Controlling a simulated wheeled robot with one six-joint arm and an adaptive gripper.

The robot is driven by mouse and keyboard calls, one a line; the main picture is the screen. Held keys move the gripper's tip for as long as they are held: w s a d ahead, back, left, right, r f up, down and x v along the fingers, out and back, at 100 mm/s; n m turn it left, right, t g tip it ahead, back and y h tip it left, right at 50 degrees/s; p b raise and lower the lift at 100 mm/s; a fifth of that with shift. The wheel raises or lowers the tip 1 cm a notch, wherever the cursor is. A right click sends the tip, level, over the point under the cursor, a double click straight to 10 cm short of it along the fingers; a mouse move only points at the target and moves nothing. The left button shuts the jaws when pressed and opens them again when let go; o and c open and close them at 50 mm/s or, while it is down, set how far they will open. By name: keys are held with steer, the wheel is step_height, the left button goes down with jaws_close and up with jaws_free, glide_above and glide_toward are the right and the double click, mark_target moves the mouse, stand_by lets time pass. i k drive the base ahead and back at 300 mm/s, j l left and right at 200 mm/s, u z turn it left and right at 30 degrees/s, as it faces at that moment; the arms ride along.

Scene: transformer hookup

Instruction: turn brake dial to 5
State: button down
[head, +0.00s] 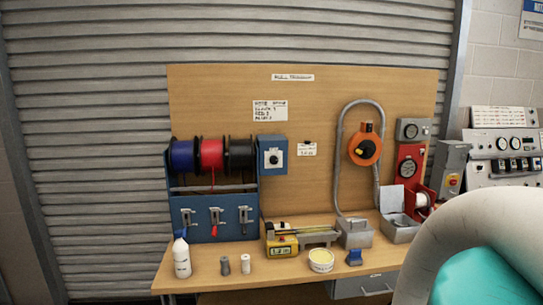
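A blue box (266,170) with a round white dial face and a dark knob (274,158) is mounted at the right end of the spool rack. It looks like the brake dial, but its markings and setting are too small to read. My arm, white and teal, fills the lower right corner. My gripper is not in view.
Blue, red and black spools sit in a blue rack (186,210) with several small levers. An orange reel (364,148) hangs on the board.

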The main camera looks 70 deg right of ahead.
mark_target(273, 160)
steer(key=z, duration=1.7)
